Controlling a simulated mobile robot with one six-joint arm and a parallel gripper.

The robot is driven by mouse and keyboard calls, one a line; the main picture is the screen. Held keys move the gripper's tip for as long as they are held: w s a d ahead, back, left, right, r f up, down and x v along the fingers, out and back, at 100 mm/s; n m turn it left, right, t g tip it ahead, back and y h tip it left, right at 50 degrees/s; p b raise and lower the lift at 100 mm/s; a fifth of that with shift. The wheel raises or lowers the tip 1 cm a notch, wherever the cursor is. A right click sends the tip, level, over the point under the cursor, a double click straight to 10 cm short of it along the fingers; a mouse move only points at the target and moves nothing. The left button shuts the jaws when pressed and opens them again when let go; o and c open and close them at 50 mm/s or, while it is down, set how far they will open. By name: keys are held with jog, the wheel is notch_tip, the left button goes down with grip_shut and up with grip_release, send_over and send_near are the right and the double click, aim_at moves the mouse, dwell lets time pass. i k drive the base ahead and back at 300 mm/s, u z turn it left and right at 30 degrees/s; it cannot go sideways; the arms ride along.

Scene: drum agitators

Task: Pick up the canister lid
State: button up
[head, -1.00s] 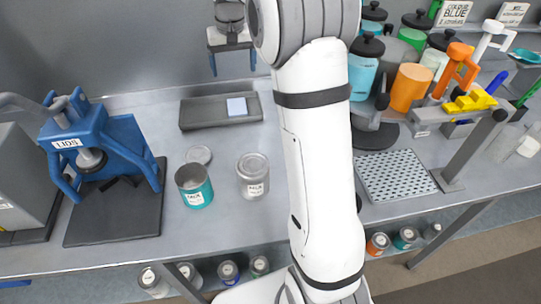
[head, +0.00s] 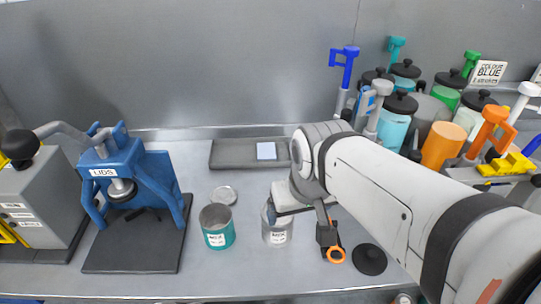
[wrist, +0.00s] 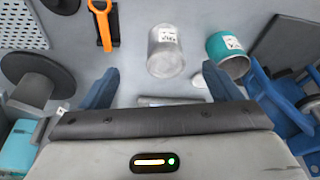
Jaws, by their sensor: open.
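The canister lid (head: 223,195), a flat light-grey disc, lies on the bench behind the open teal canister (head: 217,226). In the wrist view a pale rounded piece (wrist: 200,80), likely the lid, is partly hidden by a finger. My gripper (head: 272,211) is over the bench, right of the lid and close to the grey canister (head: 276,232), partly covering its top in the head view. In the wrist view my gripper (wrist: 160,85) has its two blue fingers wide apart with nothing between them. The grey canister (wrist: 166,50) and teal canister (wrist: 228,50) stand beyond the fingers.
A blue press marked LIDS (head: 120,180) stands on a dark base at left. A shallow grey tray (head: 232,155) lies behind the lid. Jars crowd the right.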

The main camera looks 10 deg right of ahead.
aim_at(370, 259)
jog(key=u, duration=0.05)
jog(key=k, duration=0.5)
jog(key=z, duration=1.8)
jog(key=k, duration=0.85)
jog(key=u, duration=0.3)
jog(key=i, duration=1)
jog(key=u, duration=0.05)
